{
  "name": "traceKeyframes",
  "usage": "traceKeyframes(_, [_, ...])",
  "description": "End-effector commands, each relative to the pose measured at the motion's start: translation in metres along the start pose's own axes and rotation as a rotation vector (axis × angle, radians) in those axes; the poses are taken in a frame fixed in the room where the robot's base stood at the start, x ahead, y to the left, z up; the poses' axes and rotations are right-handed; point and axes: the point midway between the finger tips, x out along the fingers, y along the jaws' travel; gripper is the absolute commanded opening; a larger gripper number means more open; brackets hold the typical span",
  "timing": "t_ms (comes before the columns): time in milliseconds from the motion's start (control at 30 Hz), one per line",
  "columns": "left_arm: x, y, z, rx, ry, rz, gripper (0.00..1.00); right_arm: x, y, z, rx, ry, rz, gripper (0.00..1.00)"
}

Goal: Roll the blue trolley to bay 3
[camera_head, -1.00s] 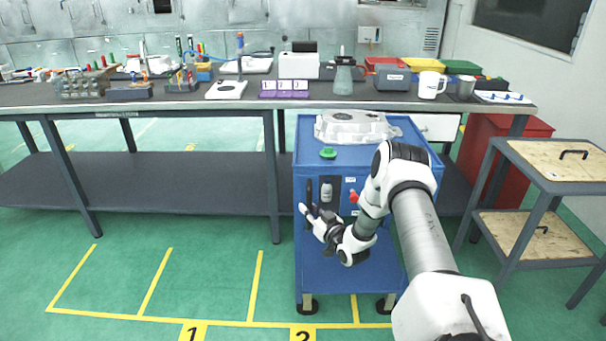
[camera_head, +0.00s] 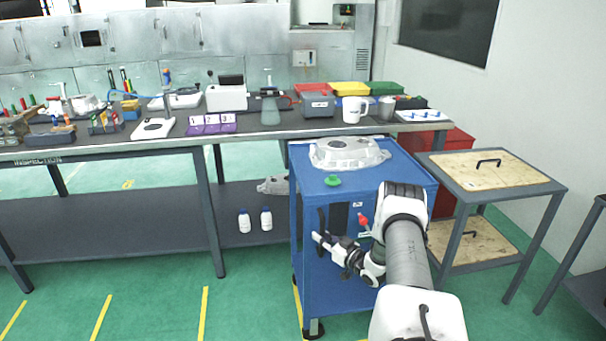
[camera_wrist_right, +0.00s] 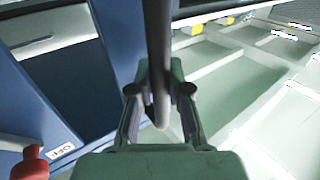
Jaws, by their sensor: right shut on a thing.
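The blue trolley (camera_head: 309,275) stands right of centre in the head view, turned slightly, against the front of the bench. A pale metal casting (camera_head: 346,152) and a green button (camera_head: 333,181) are on its top. My right gripper (camera_head: 319,238) is at the trolley's dark upright handle (camera_head: 321,219). In the right wrist view the gripper (camera_wrist_right: 160,98) is shut around the handle bar (camera_wrist_right: 158,45). Yellow bay lines (camera_head: 203,313) show on the green floor at lower left; the bay numbers are out of view. My left gripper is not in view.
The long workbench (camera_head: 110,153) runs behind, with two white bottles (camera_head: 244,221) on its lower shelf. A wood-topped cart (camera_head: 470,195) stands close on the trolley's right, with a red bin (camera_head: 455,143) behind. Open green floor lies left of the trolley.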

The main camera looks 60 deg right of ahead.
Motion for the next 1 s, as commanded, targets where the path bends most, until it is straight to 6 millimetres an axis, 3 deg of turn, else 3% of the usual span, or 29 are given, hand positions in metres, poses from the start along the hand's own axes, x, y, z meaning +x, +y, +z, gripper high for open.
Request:
traceKeyframes(233, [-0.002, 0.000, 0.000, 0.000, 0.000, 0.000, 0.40, -0.013, 0.018, 0.001, 0.000, -0.002, -0.002, 0.00])
traceKeyframes(667, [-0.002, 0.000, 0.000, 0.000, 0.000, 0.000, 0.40, -0.014, 0.021, 0.000, 0.000, 0.000, -0.001, 0.00])
traceKeyframes(700, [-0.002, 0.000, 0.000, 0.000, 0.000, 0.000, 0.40, -0.014, 0.021, 0.000, 0.000, 0.000, -0.001, 0.31])
traceKeyframes(733, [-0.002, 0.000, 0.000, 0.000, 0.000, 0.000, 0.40, -0.014, 0.021, 0.000, 0.000, 0.000, -0.001, 0.42])
traceKeyframes(1000, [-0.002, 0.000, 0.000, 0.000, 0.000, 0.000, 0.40, -0.014, 0.021, 0.000, 0.000, 0.001, -0.002, 0.43])
